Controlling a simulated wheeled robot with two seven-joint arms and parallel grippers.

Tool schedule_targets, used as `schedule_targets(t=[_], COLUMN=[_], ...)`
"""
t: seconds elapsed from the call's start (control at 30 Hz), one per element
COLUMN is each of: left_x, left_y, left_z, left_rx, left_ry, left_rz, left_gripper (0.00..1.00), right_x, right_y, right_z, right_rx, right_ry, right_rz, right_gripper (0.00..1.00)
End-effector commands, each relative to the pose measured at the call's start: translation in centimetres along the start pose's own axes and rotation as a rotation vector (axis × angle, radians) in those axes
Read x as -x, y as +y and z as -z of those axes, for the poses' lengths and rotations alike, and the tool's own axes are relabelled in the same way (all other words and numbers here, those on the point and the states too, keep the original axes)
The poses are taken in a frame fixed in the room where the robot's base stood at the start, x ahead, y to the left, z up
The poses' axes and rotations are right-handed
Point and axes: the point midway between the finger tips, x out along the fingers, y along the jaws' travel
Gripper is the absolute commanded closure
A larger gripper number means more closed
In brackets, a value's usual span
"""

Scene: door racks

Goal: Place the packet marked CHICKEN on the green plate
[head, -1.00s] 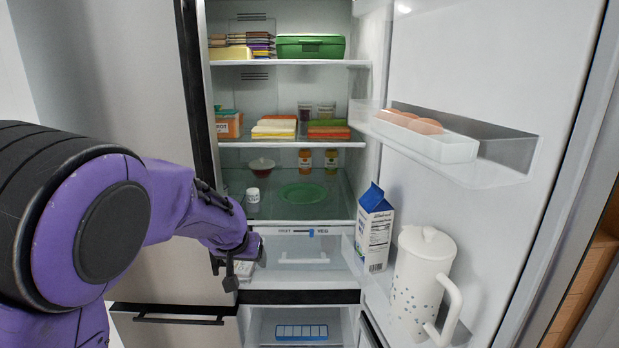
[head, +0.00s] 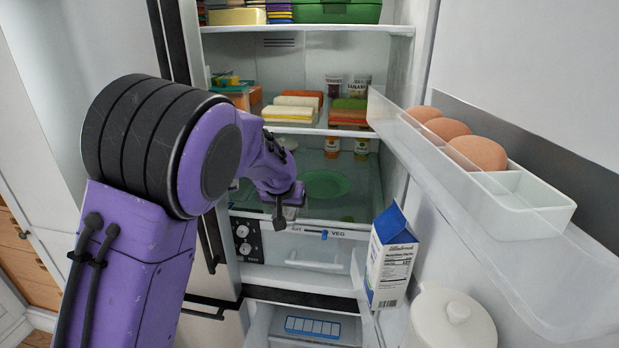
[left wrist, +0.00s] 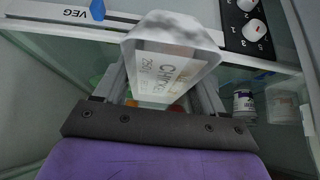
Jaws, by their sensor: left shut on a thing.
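The green plate (head: 325,184) lies on the fridge's lower glass shelf, its left part close behind my left arm in the head view. My left gripper (head: 287,208) is in front of that shelf, near its front edge. In the left wrist view my left gripper (left wrist: 164,80) is shut on a white packet (left wrist: 165,68) with a label reading "Chicken" and a weight. The packet is apart from the plate. In the head view the packet is hidden behind the gripper. My right gripper is in neither view.
A milk carton (head: 391,258) and a white jug (head: 450,318) stand in the door on the right. An egg tray (head: 520,195) juts out above them. Two small bottles (head: 332,148) stand behind the plate. Below the shelf is a VEG slider (head: 323,235) and a dial panel (head: 247,240).

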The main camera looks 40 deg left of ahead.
Motion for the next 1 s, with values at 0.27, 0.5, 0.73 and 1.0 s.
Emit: schedule_targets(t=[0.27, 0.5, 0.73, 1.0], left_x=[-3.1, -5.3, -6.7, -7.6], left_y=[0.0, -0.1, -0.1, -0.1], left_z=[5.8, 8.6, 11.2, 11.7], left_rx=[-0.001, 0.000, -0.001, -0.001], left_ry=[0.001, 0.001, 0.001, 0.002], left_rz=[0.000, 0.000, 0.000, 0.000], left_gripper=[0.57, 0.57, 0.57, 0.57], right_x=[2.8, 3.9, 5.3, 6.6], right_y=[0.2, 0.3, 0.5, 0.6], right_z=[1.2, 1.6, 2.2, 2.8], right_rx=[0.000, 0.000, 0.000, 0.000], right_ry=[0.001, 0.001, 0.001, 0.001], right_rz=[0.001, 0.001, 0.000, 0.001], right_gripper=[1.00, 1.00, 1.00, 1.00])
